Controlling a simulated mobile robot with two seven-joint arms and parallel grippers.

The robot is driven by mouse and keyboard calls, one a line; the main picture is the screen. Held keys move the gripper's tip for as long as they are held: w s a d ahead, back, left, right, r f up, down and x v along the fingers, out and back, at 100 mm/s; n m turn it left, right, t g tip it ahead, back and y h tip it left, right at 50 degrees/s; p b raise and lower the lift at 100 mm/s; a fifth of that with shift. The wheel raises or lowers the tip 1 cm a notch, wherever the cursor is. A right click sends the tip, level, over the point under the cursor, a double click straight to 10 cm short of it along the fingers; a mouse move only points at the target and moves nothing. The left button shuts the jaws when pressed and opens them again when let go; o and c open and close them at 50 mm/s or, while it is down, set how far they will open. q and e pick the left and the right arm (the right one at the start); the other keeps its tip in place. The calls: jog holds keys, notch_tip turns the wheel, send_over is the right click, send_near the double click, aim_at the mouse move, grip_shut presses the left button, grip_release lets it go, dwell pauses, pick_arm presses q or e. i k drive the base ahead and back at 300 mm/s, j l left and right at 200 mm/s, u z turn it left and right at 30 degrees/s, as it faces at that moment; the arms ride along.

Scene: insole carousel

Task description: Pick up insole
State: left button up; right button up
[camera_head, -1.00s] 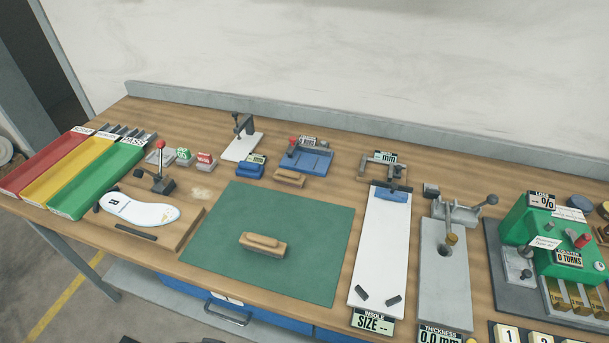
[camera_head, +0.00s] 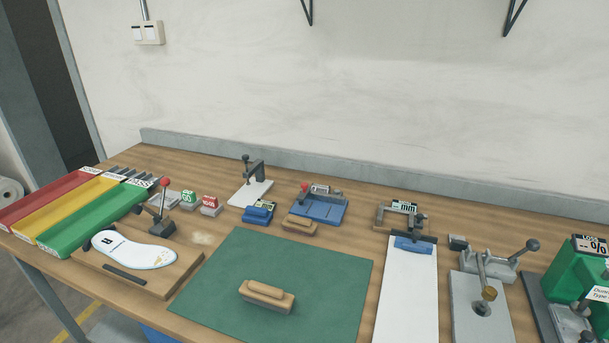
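The white insole (camera_head: 133,249) lies flat on a wooden board (camera_head: 185,275) at the left of the bench, with a dark mark near its left end and a small patterned patch near its right end. A lever clamp with a red knob (camera_head: 164,183) stands just behind it on the same board. A black bar (camera_head: 125,273) lies in front of the insole. Neither of my grippers shows in the head view.
Red (camera_head: 45,203), yellow (camera_head: 68,209) and green (camera_head: 95,226) trays stand at the far left. A green mat (camera_head: 330,265) with a wooden-handled block (camera_head: 267,295) lies at the centre. Measuring fixtures, a white plate (camera_head: 408,290) and a green machine (camera_head: 577,275) fill the right.

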aim_at(131, 254)
jog(key=u, duration=1.3)
jog(key=i+j+z, duration=0.15)
jog(key=z, duration=0.25)
jog(key=i+j+z, duration=0.15)
jog(key=z, duration=0.25)
jog(key=i+j+z, duration=0.1)
jog(key=j+z, duration=0.5)
jog(key=z, duration=0.15)
jog(key=i, duration=0.05)
